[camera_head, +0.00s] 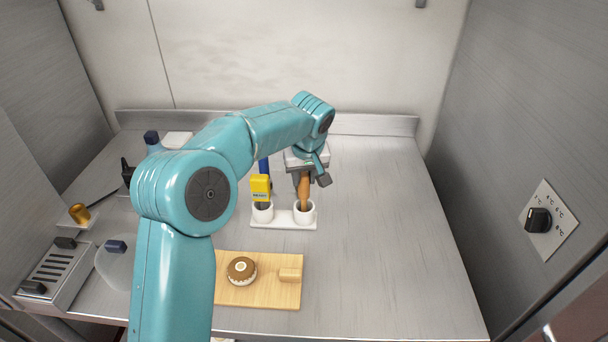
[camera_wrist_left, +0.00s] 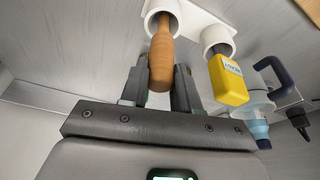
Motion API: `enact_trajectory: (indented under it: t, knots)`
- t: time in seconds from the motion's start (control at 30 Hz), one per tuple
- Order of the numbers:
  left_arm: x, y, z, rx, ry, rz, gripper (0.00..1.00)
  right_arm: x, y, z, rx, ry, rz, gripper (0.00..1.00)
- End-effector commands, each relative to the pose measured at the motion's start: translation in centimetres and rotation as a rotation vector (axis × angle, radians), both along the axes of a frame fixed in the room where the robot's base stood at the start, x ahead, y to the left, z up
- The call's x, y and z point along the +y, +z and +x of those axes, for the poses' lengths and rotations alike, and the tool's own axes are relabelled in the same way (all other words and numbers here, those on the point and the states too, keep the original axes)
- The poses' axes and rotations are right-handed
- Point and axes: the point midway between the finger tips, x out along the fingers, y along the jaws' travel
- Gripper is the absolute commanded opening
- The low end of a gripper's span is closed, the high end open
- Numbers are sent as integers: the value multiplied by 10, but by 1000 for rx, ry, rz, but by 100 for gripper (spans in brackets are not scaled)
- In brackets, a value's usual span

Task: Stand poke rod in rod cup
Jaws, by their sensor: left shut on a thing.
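The poke rod (camera_head: 304,191) is a brown wooden stick with a rounded, thicker end. My left gripper (camera_head: 305,172) is shut on it from above. The rod stands nearly upright with its lower end inside the mouth of the right white cup (camera_head: 304,217). In the left wrist view the rod (camera_wrist_left: 162,58) runs between the fingers of the left gripper (camera_wrist_left: 158,84) into the white cup (camera_wrist_left: 149,9). Whether its tip touches the cup bottom is hidden. My right gripper is not in view.
A second white cup (camera_head: 263,214) on the same white base holds a yellow-headed tool (camera_head: 260,187). In front lies a wooden board (camera_head: 258,293) with a round brown-and-cream item (camera_head: 241,270) and a small block (camera_head: 290,274). The counter (camera_head: 385,230) to the right is clear.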

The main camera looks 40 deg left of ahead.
Motion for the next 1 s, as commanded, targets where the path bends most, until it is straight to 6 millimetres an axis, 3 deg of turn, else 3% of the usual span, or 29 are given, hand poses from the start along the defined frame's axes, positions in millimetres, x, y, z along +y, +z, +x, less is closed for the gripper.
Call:
enact_trajectory:
  t: [0.67,0.7,0.77,1.0]
  knots:
    - [0,-18,0,0,0,0,0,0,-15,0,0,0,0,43]
    - [0,-17,0,0,0,0,37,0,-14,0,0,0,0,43]
    - [0,-17,0,0,0,0,57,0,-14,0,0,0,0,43]
    - [0,-17,0,0,0,0,64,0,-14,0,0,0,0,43]
